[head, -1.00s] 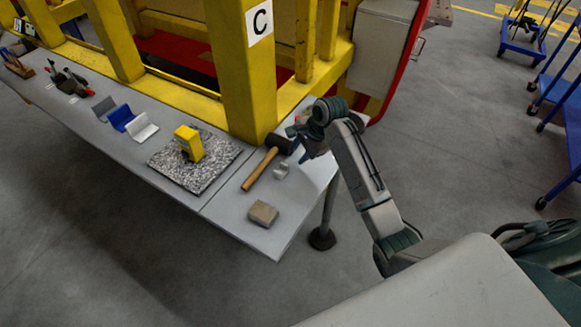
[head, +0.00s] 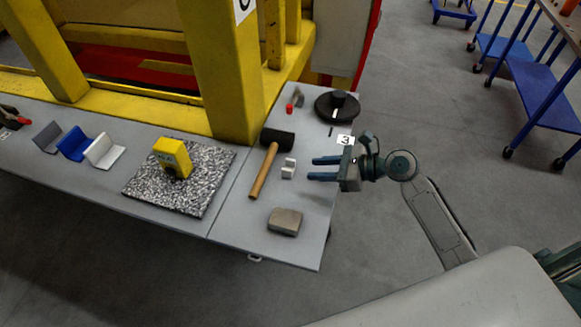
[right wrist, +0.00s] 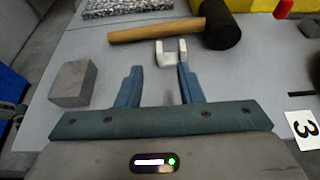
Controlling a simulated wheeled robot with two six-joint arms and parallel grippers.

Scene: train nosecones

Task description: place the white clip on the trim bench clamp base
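The white clip (head: 289,168) is a small U-shaped piece lying on the grey bench, between a hammer and my right gripper. It also shows in the right wrist view (right wrist: 171,53), just beyond the fingertips. My right gripper (head: 313,168) is open and empty, its two fingers pointing left toward the clip. In the right wrist view the gripper (right wrist: 158,76) has a clear gap between its fingers, with the clip apart from them. A black round base with a knob (head: 337,106) stands at the bench's back right; I cannot tell whether it is the clamp base. My left gripper is out of view.
The hammer (head: 264,168) lies left of the clip and a grey-brown block (head: 285,221) in front. A yellow device (head: 172,157) sits on a speckled slab (head: 205,184). Grey, blue and white angled pieces (head: 104,151) stand farther left. A yellow post (head: 230,70) rises behind.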

